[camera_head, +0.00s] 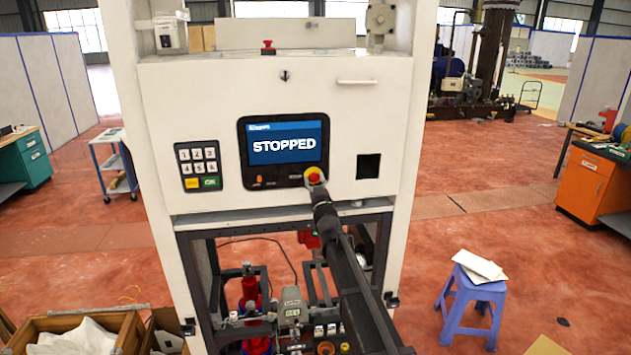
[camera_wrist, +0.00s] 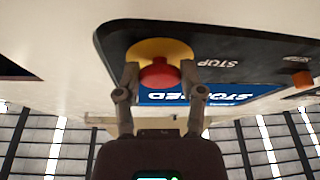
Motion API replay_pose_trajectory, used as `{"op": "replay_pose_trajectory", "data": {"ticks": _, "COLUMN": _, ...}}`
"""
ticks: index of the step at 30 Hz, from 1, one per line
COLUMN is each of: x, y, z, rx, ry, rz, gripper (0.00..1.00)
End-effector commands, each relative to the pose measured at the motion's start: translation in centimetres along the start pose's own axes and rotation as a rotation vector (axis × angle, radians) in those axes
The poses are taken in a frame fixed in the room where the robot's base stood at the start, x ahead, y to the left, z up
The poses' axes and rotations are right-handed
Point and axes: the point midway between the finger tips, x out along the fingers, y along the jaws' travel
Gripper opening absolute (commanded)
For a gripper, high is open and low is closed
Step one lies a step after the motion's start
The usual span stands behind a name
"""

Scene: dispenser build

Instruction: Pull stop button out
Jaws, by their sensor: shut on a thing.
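The stop button is a red knob on a yellow round base at the lower right of the black screen panel (camera_head: 243,165). In the wrist view the red stop button (camera_wrist: 159,73) sits between my two fingertips, with its yellow base (camera_wrist: 150,49) behind it. My gripper (camera_head: 315,188) reaches up to the panel from below; in the wrist view my gripper (camera_wrist: 159,80) is shut on the button's sides. The screen (camera_head: 287,144) reads "STOPPED". My gripper hides part of the button in the head view.
A keypad (camera_head: 198,166) is left of the screen and a square opening (camera_head: 368,166) is to its right. An orange switch (camera_wrist: 302,78) is on the same panel. Open machinery lies below the white cabinet front (camera_head: 370,95). A purple stool (camera_head: 470,305) stands at right.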

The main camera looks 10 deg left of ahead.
Motion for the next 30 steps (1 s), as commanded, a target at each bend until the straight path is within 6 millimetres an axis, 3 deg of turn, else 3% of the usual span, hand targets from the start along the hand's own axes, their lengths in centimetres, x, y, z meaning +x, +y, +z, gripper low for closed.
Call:
{"op": "replay_pose_trajectory", "data": {"ticks": 9, "x": -0.65, "y": -0.03, "z": -0.25, "rx": -0.001, "ry": -0.001, "rz": 0.0, "gripper": 0.0}}
{"op": "replay_pose_trajectory", "data": {"ticks": 10, "x": -0.66, "y": -0.03, "z": -0.25, "rx": -0.001, "ry": -0.001, "rz": 0.0, "gripper": 0.57}}
{"op": "replay_pose_trajectory", "data": {"ticks": 13, "x": -0.67, "y": -0.02, "z": -0.25, "rx": -0.001, "ry": -0.001, "rz": 0.0, "gripper": 0.86}}
{"op": "replay_pose_trajectory", "data": {"ticks": 30, "x": -0.6, "y": 0.0, "z": -0.23, "rx": -0.001, "ry": -0.001, "rz": 0.0, "gripper": 0.86}}
